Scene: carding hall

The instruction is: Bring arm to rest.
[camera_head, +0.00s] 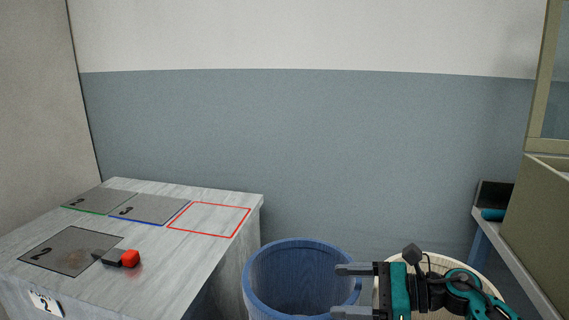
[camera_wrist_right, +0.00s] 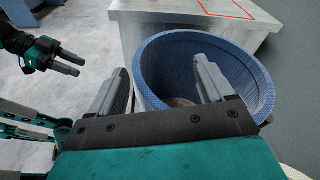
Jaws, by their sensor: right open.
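My right gripper (camera_head: 345,291) is open, its two grey fingers pointing left over the right part of a blue bin (camera_head: 262,295) in the head view. In the right wrist view its fingers (camera_wrist_right: 158,82) stand wide apart with nothing between them, above the near part of the blue bin (camera_wrist_right: 262,85). My left gripper (camera_wrist_right: 78,64) shows at the upper left of the right wrist view, above the floor. Its fingers lie close to each other at this angle, and I cannot tell whether they are shut. It does not show in the head view.
A grey table (camera_head: 190,260) at left bears dark plates (camera_head: 75,250), a red outline (camera_head: 210,219) and a small red-and-black object (camera_head: 130,259). A pale basket (camera_head: 470,263) stands behind my right arm. A shelf (camera_head: 530,255) with a beige box (camera_head: 545,215) is at right.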

